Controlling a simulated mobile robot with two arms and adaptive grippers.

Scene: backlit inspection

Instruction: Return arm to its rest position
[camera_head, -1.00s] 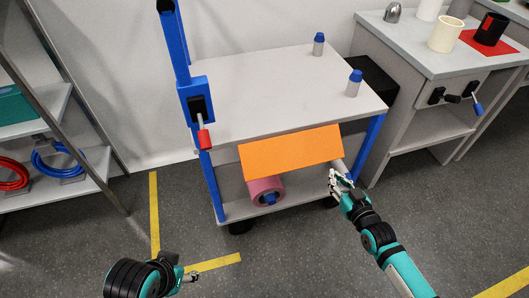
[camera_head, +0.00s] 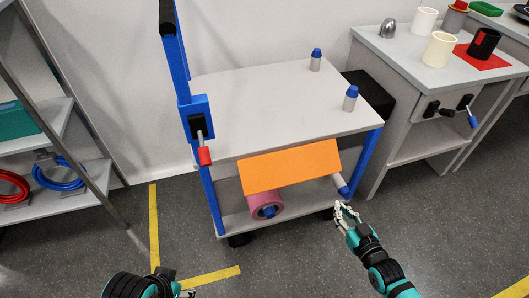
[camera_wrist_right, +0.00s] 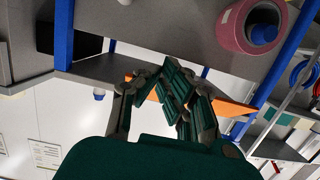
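My right gripper (camera_head: 345,209) is in front of the cart's lower right corner, to the right of and below the orange panel (camera_head: 290,166). It is empty, with its fingers apart; the right wrist view also shows the fingers (camera_wrist_right: 160,85) spread with nothing between them. It looks clear of the handle with the blue end (camera_head: 342,186). My left gripper (camera_head: 185,292) is cut by the bottom edge at lower left, and its fingers are too little shown to judge.
The cart (camera_head: 270,95) carries two blue-capped posts and a blue upright with a red-ended lever (camera_head: 204,155). A pink roll (camera_head: 264,205) sits under the panel. A side bench (camera_head: 420,70) holds cups at right. A shelf (camera_head: 60,205) stands left. The floor in front is open.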

